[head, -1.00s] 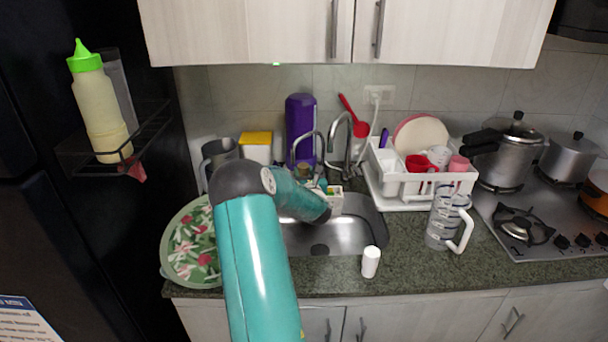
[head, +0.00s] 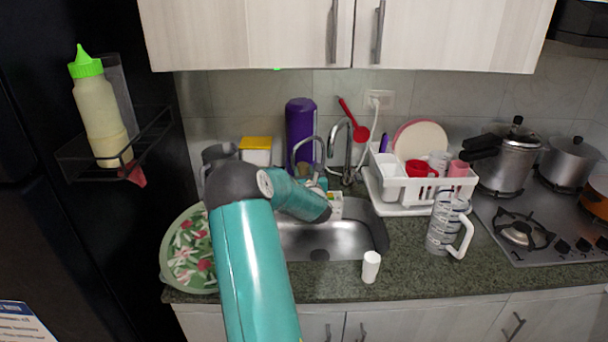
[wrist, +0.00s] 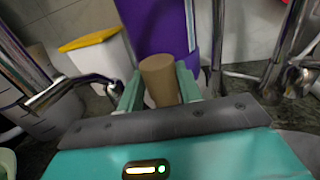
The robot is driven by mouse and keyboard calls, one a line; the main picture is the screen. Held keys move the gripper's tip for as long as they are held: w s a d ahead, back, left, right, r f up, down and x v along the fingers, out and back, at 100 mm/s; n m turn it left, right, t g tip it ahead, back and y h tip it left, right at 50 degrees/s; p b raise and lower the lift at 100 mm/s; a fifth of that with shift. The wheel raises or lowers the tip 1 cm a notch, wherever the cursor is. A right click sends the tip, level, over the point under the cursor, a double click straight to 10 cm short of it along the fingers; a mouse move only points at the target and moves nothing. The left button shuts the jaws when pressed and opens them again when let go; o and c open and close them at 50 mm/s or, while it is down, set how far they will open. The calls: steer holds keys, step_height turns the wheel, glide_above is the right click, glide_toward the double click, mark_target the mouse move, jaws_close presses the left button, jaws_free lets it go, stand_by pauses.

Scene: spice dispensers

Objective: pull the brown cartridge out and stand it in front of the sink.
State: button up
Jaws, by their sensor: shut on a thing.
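The brown cartridge (wrist: 160,82) is a plain tan-brown cylinder, upright in the wrist view. My gripper (wrist: 159,88) is shut on it, one pale green finger on each side. The cartridge's lower end is hidden behind the gripper body, so I cannot tell what is under it.
A white cylinder (head: 371,267) stands on the counter in front of the sink. A purple container (head: 300,125) and steel taps (head: 340,150) are close behind the gripper. A dish rack (head: 415,190) and measuring jug (head: 441,228) are at right, a floral plate (head: 187,250) at left.

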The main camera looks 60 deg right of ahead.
steer(key=shift+r, duration=1.2)
